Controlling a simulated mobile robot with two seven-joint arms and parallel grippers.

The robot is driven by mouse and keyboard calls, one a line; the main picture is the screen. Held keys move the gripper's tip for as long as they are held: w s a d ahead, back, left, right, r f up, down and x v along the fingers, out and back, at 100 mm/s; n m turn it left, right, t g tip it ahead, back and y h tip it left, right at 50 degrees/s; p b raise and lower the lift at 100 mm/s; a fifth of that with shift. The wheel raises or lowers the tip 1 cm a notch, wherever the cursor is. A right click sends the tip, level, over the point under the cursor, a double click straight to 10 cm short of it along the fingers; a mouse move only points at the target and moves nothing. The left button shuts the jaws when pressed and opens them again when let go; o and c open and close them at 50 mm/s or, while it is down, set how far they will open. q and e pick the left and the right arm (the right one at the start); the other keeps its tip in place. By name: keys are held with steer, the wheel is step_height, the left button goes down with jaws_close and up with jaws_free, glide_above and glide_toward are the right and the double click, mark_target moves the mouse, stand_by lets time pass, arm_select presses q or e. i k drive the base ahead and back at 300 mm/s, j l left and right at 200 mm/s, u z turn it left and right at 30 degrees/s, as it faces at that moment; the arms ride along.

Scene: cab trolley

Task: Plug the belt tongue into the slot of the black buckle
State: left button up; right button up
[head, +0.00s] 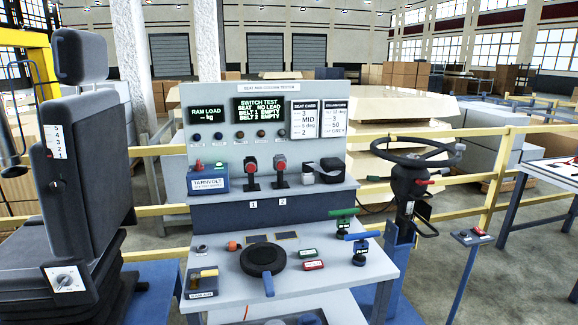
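Two black buckle-like units with red tops stand side by side on the grey trolley's shelf, one above label 1 (252,175) and one above label 2 (280,173). Their slots are too small to make out. I cannot make out a belt tongue for certain. A small black and grey piece (331,171) sits at the right end of the shelf, but I cannot tell what it is. The dark screen (261,110) reads belt 1 empty and belt 2 empty. Neither of my grippers is in view.
The trolley's lower top (215,262) carries a black disc (263,258), green-handled (343,213) and blue-handled (361,236) tools and small parts. A dark seat (85,165) stands left, a steering wheel (418,150) right. Yellow rails (490,190) run behind.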

mark_target(305, 169)
steer(key=i+l+u, duration=0.15)
steer(key=u, duration=0.35)
steer(key=i+l+u, duration=0.1)
steer(key=u, duration=0.35)
steer(key=i+l+u, duration=0.2)
steer(key=l, duration=0.25)
steer(key=l+u, duration=0.2)
steer(key=l, duration=0.25)
steer(key=i+l, duration=0.1)
steer(key=l, duration=0.95)
steer(key=i+u, duration=0.05)
steer(key=i, duration=0.05)
